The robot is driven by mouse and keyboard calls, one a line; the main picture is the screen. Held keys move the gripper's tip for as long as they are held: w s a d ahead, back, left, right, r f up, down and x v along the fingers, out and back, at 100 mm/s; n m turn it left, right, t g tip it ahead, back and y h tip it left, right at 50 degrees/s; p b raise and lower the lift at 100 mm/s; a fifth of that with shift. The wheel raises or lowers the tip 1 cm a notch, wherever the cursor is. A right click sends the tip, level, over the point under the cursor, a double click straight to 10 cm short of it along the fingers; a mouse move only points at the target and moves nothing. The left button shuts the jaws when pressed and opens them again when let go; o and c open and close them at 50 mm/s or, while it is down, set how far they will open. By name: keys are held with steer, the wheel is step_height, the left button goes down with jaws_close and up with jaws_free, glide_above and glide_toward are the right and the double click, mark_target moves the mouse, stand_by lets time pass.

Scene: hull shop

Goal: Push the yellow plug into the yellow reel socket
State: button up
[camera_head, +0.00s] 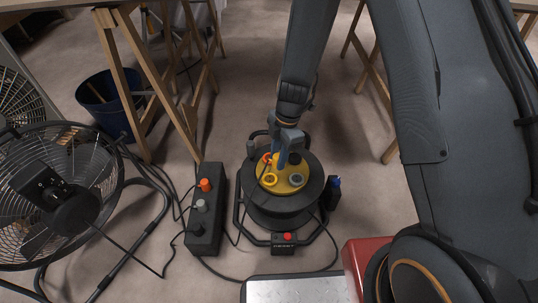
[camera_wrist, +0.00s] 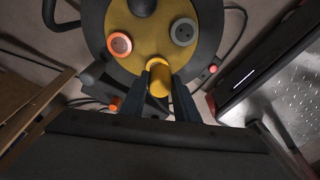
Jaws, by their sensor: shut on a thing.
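The cable reel (camera_head: 282,210) stands on the floor with a yellow top plate (camera_head: 286,187). The yellow socket (camera_head: 269,180) is at the plate's front left in the head view, its face uncovered. My gripper (camera_head: 282,166) is over the plate, just behind and to the right of that socket. In the wrist view, my gripper (camera_wrist: 166,92) is shut on the yellow plug (camera_wrist: 160,80), a short cylinder in front of the plate. In the head view the fingers hide the plug.
The plate also has an orange socket (camera_wrist: 119,44), a grey socket (camera_wrist: 183,31) and a dark socket (camera_wrist: 143,6). A dark box (camera_head: 206,215) with orange, grey and black plugs stands left. A fan (camera_head: 70,195), blue bucket (camera_head: 108,105), wooden trestles and loose cables surround the reel.

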steer(key=a+n, duration=0.1)
steer(key=n, duration=0.1)
steer(key=a+n, duration=0.1)
steer(key=shift+s+a+n+p, duration=0.3)
steer(key=shift+s+a+n, duration=0.05)
steer(key=shift+n, duration=0.05)
steer(key=shift+f, duration=0.15)
steer(key=shift+f+b, duration=1.95)
steer(key=shift+f, duration=0.8)
steer(key=shift+f+b, duration=0.6)
steer(key=shift+b, duration=0.15)
stand_by(0.4)
steer(key=o, duration=1.1)
steer(key=shift+w+d+r+p, duration=0.15)
steer(key=shift+r+p, duration=0.3)
steer(key=shift+r, duration=0.85)
steer(key=shift+w+d+r+p, duration=0.15)
steer(key=shift+r+p, duration=0.35)
steer(key=shift+r, duration=0.8)
steer(key=shift+w+d+r+p, duration=0.15)
steer(key=shift+r+p, duration=0.3)
steer(key=shift+r, duration=0.85)
